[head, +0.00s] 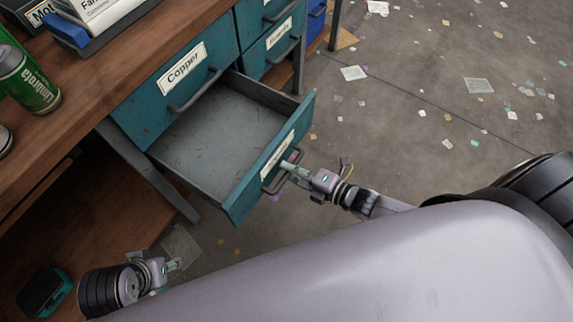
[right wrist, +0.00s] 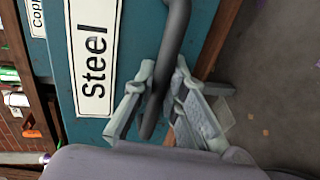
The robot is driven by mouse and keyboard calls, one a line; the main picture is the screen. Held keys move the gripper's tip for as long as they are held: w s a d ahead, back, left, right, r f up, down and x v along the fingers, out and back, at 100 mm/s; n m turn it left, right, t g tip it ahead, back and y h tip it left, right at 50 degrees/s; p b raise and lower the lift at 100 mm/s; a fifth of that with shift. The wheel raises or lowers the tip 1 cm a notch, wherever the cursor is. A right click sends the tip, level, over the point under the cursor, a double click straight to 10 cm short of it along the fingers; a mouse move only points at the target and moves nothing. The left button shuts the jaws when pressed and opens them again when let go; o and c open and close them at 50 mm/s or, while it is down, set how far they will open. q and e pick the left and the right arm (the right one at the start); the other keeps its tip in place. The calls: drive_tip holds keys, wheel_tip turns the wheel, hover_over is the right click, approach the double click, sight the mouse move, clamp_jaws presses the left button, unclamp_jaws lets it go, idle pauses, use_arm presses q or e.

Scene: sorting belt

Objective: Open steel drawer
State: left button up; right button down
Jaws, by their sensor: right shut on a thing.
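The steel drawer (head: 243,203) is pulled well out of the teal cabinet, and its grey inside looks empty. Its front shows close up in the right wrist view (right wrist: 62,80) with a white "Steel" label (right wrist: 92,60). My right gripper (head: 288,170) is at the drawer's dark bar handle (head: 270,187). In the right wrist view, the fingers of the right gripper (right wrist: 155,102) are on either side of the handle bar (right wrist: 178,35), shut on it. My left gripper (head: 170,266) is low at the left, away from the drawer; its fingers are too small to read.
A closed "Copper" drawer (head: 150,107) sits above the open one, with more teal drawers (head: 270,50) behind. A green can (head: 35,85) stands on the wooden bench top (head: 85,85). Paper scraps litter the open floor (head: 420,75) at right.

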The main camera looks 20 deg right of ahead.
drive_tip(key=c, duration=1.6)
unclamp_jaws()
drive_tip(key=v, duration=1.2)
